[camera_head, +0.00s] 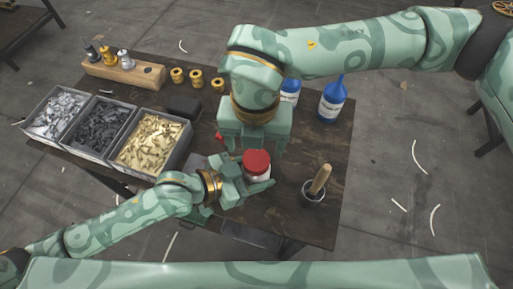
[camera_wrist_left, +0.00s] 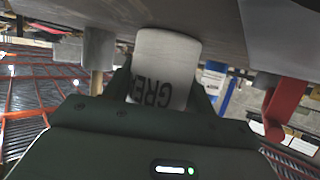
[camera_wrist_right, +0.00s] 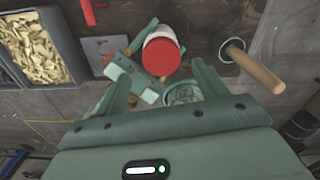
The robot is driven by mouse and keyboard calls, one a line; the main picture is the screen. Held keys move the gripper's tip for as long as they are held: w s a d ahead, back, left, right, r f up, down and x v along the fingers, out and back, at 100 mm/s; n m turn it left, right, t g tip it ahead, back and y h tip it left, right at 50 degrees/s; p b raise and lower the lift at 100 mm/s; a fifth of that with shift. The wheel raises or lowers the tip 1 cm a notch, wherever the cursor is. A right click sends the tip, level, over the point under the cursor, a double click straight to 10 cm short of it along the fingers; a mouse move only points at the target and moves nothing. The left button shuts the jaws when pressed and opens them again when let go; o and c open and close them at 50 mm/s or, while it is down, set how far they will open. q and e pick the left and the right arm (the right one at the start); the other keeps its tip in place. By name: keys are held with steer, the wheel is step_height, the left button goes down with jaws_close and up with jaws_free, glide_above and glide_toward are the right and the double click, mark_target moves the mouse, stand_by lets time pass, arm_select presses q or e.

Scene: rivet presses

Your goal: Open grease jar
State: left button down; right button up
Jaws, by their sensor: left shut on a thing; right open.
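The grease jar is white with a red lid (camera_head: 257,162), and the lid is on it. My left gripper (camera_head: 252,180) is shut on the jar's white body, with a finger on either side. In the left wrist view the jar's white side (camera_wrist_left: 165,68) shows the letters "GRE". My right gripper (camera_head: 254,148) is open and empty above the jar, pointing down. In the right wrist view the red lid (camera_wrist_right: 161,57) lies between its spread fingers, apart from both. Its arm hides part of the table behind the jar in the head view.
A dark cup with a wooden-handled tool (camera_head: 319,181) stands right of the jar. Blue bottles (camera_head: 332,100) stand behind it. Bins of rivets (camera_head: 150,143) are at the left. A wooden block (camera_head: 122,70) and brass spools (camera_head: 196,79) are at the back.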

arm_select(q)
steer(key=shift+c, duration=2.1)
jaws_free()
steer(key=shift+a, duration=0.1)
